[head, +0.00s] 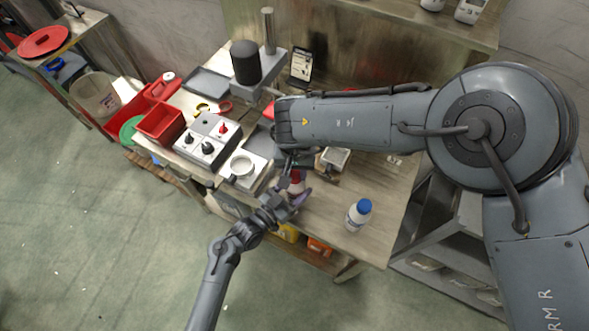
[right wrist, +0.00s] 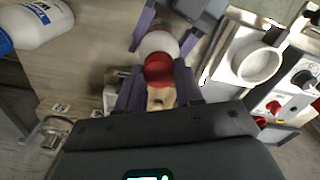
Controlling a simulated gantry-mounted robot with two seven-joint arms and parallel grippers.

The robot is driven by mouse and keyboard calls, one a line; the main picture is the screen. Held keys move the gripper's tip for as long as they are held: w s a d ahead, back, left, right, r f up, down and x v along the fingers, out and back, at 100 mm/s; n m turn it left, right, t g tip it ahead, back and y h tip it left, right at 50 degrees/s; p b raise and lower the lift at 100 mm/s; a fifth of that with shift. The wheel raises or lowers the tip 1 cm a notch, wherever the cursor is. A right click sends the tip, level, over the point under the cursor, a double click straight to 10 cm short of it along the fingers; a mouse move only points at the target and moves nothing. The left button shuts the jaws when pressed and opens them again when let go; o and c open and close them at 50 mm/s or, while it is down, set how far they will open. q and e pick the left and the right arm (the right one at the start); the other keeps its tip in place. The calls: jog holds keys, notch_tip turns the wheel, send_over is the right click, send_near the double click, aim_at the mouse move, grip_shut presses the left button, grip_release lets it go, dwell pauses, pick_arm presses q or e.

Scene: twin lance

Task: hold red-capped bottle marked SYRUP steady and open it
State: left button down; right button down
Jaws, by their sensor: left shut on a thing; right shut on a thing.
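The red-capped bottle (head: 296,186) stands near the front edge of the workbench, mostly hidden by my grippers in the head view. In the right wrist view its red cap (right wrist: 159,69) and part of its white body (right wrist: 158,42) show. My left gripper (head: 291,199) is shut on the bottle's body, with purple fingers on either side. My right gripper (right wrist: 157,88) is shut on the red cap from above. The cap sits in line with the body; I cannot tell whether it has turned. The SYRUP marking is not visible.
A white bottle with a blue cap (head: 359,213) stands to the right on the bench (head: 335,222). A white round dish on a scale-like base (head: 243,166) and a grey control box with knobs (head: 207,139) are to the left. Red bins (head: 160,123) stand farther left.

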aim_at(295, 174)
jog(key=shift+r, duration=0.2)
dwell(0.3)
jog(key=shift+r, duration=0.95)
jog(key=shift+r, duration=2)
pick_arm(q)
jog(key=shift+c, duration=0.6)
grip_release()
